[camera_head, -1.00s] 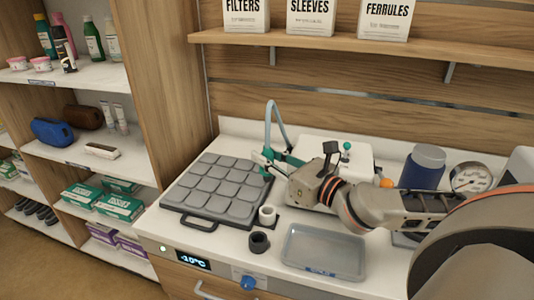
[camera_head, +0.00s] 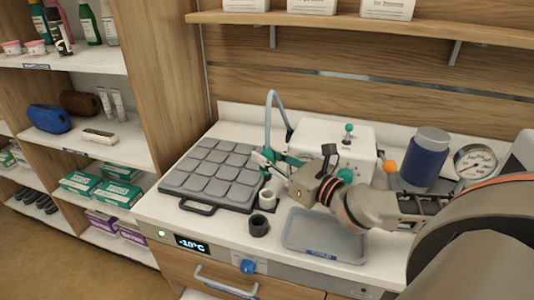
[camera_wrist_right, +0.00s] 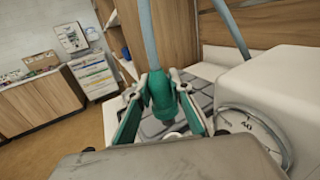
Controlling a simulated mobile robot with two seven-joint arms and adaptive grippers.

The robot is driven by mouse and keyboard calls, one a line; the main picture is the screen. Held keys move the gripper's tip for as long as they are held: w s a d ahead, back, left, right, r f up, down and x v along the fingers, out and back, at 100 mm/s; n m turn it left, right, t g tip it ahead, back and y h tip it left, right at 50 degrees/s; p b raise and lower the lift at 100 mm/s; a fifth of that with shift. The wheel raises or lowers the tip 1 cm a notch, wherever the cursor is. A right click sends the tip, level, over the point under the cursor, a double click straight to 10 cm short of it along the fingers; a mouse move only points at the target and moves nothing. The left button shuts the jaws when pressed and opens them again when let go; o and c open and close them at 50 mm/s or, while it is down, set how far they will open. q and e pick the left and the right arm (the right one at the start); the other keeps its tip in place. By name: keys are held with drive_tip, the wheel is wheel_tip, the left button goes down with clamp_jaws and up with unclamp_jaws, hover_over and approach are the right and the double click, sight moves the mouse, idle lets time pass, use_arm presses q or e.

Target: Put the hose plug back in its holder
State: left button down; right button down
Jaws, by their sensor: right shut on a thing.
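The hose plug is a teal-green piece (camera_wrist_right: 161,95) on the end of a pale blue hose (camera_head: 269,115). My right gripper (camera_head: 266,163) is shut on the plug, with a finger on each side of it in the wrist view. The gripper holds it a little above and behind a white cup-shaped holder (camera_head: 267,200). A dark cup-shaped holder (camera_head: 259,226) stands just in front of the white one. In the wrist view a pale rim shows below the plug, partly hidden. My left gripper is not in view.
A grey pad tray (camera_head: 213,172) lies left of the holders. A shallow grey tray (camera_head: 325,236) lies to the right. A white box (camera_head: 330,138), a blue canister (camera_head: 424,160) and a round gauge (camera_head: 474,162) stand behind my right arm. Stocked shelves (camera_head: 85,152) are at left.

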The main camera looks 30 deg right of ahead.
drive_tip(key=shift+f+b, duration=0.55)
drive_tip(key=shift+f, duration=0.7)
drive_tip(key=s+a+p, duration=0.4)
drive_tip(key=s+a, duration=0.2)
drive_tip(key=a, duration=0.1)
idle(0.3)
drive_tip(key=shift+f+b, duration=0.7)
drive_tip(key=shift+f, duration=0.45)
drive_tip(key=shift+f+b, duration=1.4)
drive_tip(key=shift+f, duration=0.5)
drive_tip(key=c, duration=1.7)
unclamp_jaws()
